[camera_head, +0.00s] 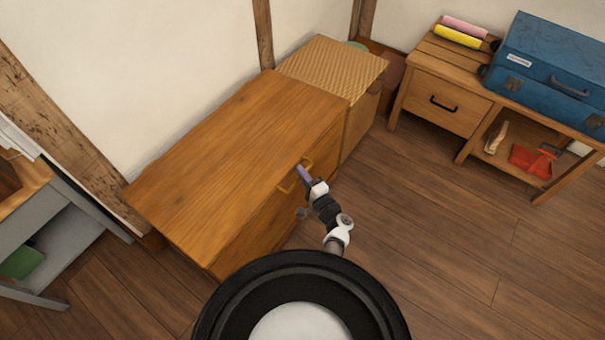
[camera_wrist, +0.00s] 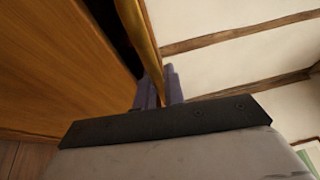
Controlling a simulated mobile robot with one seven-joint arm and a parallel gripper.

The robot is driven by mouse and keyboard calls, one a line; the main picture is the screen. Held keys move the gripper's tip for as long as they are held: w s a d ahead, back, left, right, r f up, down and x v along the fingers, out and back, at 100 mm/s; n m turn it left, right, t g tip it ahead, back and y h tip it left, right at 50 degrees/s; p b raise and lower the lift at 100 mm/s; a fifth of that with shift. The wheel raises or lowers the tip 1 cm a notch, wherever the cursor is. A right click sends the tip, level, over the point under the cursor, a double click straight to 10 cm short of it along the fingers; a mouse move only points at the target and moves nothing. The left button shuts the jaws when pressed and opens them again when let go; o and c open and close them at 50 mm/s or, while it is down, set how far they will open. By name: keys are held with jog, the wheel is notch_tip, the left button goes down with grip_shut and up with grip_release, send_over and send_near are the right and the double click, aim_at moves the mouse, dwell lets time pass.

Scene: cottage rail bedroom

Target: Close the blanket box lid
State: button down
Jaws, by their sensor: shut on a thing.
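The blanket box (camera_head: 255,235) is a long wooden chest against the wall. Its broad plain lid (camera_head: 220,150) lies across the top and looks roughly level; I cannot tell if a gap remains below its edge. A brass-coloured handle (camera_head: 285,187) is at the front. My gripper (camera_head: 303,173) is at the front of the box with its purple-grey fingers on this handle. In the wrist view the gripper (camera_wrist: 158,88) is shut on a golden bar, which looks like the handle (camera_wrist: 143,40). A wood panel of the box (camera_wrist: 60,65) fills the left, with a dark gap beside the bar.
A woven-topped chest (camera_head: 335,65) stands against the box's far end. A wooden bench (camera_head: 445,100) with a blue case (camera_head: 550,70) is at the right. A grey shelf unit (camera_head: 60,245) is at the left. The floor (camera_head: 430,240) at the right is clear.

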notch_tip(320, 180, down, 4)
jog(key=b, duration=0.3)
jog(key=shift+s+f+b, duration=0.1)
jog(key=shift+b, duration=0.25)
jog(key=shift+f, duration=0.1)
jog(key=c, duration=1.5)
grip_release()
jog(key=shift+f, duration=0.15)
jog(key=shift+r, duration=0.2)
jog(key=shift+s+d, duration=0.1)
jog(key=shift+d, duration=0.05)
